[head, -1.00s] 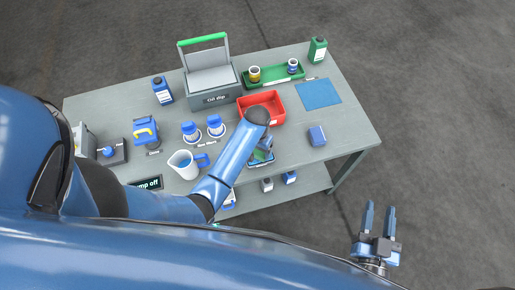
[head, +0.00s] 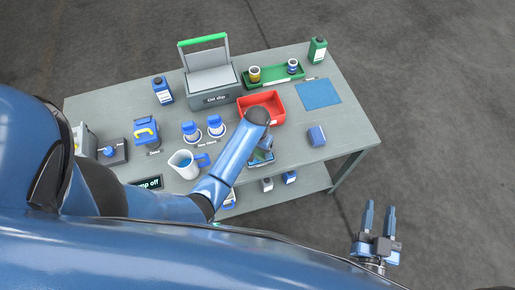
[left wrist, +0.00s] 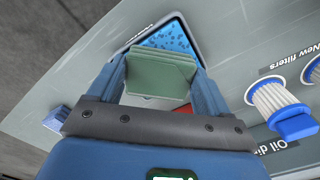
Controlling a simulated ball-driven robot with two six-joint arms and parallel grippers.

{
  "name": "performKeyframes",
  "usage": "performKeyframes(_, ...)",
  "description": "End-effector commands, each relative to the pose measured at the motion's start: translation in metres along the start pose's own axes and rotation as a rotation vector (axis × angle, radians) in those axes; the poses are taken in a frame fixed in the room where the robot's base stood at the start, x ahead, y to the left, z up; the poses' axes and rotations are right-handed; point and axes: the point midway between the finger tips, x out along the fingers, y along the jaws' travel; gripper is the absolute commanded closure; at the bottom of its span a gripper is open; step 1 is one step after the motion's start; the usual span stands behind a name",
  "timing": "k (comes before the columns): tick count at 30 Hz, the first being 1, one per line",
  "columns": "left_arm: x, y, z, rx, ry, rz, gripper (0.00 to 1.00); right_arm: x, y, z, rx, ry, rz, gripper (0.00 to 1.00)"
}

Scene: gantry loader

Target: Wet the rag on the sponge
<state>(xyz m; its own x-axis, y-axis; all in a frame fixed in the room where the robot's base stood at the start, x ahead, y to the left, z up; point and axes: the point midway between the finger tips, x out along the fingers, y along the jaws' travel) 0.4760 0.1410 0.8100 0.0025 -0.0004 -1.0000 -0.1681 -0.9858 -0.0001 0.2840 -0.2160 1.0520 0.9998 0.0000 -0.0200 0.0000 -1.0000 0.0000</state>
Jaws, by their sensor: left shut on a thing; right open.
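My left gripper (head: 262,150) is mostly hidden behind its own forearm in the head view, near the front edge of the table. In the left wrist view its fingers (left wrist: 163,85) are shut on a folded green rag (left wrist: 158,75). A blue speckled sponge (left wrist: 172,36) in a light-rimmed tray (left wrist: 186,22) lies beyond the rag, partly covered by it. I cannot tell whether the rag touches the sponge. My right gripper (head: 376,232) is open and empty, off the table to the lower right.
A red bin (head: 279,97) stands behind the left gripper. Filters (head: 215,126) and a jug (head: 184,168) stand to its left. A blue block (head: 316,136) and a flat blue mat (head: 319,93) lie to the right. A lidded grey box (head: 213,98) and a green tray (head: 262,86) are at the back.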

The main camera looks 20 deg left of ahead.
Motion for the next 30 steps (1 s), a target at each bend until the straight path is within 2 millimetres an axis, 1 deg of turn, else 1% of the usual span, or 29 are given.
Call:
performKeyframes(6, 0.002, 0.0, 0.002, 0.0, -0.005, 0.0, 0.46, 0.0, 0.0, 0.0, 0.0, 0.0, 0.0, 0.57)
performKeyframes(11, -0.004, 0.0, 0.002, 0.0, -0.005, 0.0, 0.46, 0.0, 0.0, -0.005, 0.0, 0.0, 0.0, 0.57)
performKeyframes(30, -0.048, 0.0, 0.001, 0.0, -0.002, 0.0, 0.46, -0.001, 0.0, -0.052, 0.0, 0.0, 0.0, 0.57)
